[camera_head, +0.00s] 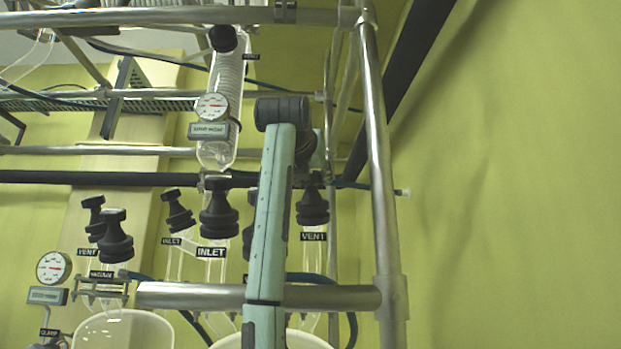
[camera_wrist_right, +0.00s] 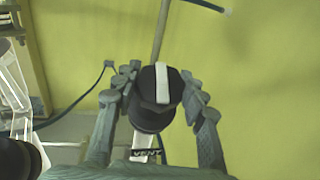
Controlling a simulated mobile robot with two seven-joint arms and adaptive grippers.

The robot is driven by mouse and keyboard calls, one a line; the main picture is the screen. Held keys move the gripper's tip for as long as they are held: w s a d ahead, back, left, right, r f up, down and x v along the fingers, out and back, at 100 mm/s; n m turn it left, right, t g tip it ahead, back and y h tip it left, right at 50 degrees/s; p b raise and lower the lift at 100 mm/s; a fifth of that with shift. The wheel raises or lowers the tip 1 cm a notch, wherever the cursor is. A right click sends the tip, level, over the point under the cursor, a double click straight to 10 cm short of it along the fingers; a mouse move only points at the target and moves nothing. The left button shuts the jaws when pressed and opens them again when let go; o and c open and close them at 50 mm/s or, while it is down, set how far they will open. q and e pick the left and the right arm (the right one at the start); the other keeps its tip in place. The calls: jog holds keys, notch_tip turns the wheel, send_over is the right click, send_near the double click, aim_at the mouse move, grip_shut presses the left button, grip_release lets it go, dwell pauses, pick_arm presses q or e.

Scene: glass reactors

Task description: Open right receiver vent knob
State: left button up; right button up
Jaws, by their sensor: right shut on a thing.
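The right receiver vent knob (camera_head: 312,207) is a black ribbed knob on a glass neck above a "VENT" label in the head view. In the right wrist view the black knob (camera_wrist_right: 150,115) shows a white stripe across its top, with the "VENT" label just below it. My right gripper (camera_wrist_right: 160,82) has its grey-green fingers on both sides of this knob and is shut on it. In the head view my right arm rises in front of the glassware and partly hides the gripper above the knob. My left gripper is in neither view.
Black inlet knobs (camera_head: 219,210) stand to the left of the vent knob, partly behind my arm. A metal post (camera_head: 378,180) rises close on the right, and a horizontal pipe (camera_head: 190,295) crosses in front. A glass condenser (camera_head: 225,90) hangs above.

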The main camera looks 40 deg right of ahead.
jog(key=n+t+y, duration=0.2)
jog(key=n+y, duration=0.1)
jog(key=n, duration=0.1)
jog(key=shift+a+t+b, duration=0.1)
jog(key=shift+t+b, duration=0.2)
jog(key=shift+b, duration=0.1)
jog(key=n+y, duration=0.2)
jog(key=shift+n+t+y, duration=0.3)
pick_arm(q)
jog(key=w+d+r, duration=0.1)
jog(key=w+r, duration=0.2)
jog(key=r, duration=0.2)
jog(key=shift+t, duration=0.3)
pick_arm(e)
jog(key=shift+n+y, duration=0.6)
jog(key=shift+n, duration=0.1)
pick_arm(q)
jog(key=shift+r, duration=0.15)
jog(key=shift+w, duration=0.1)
pick_arm(e)
jog(key=o, duration=1.2)
jog(key=shift+r, duration=0.1)
notch_tip(320, 180, up, 10)
jog(key=shift+f, duration=0.1)
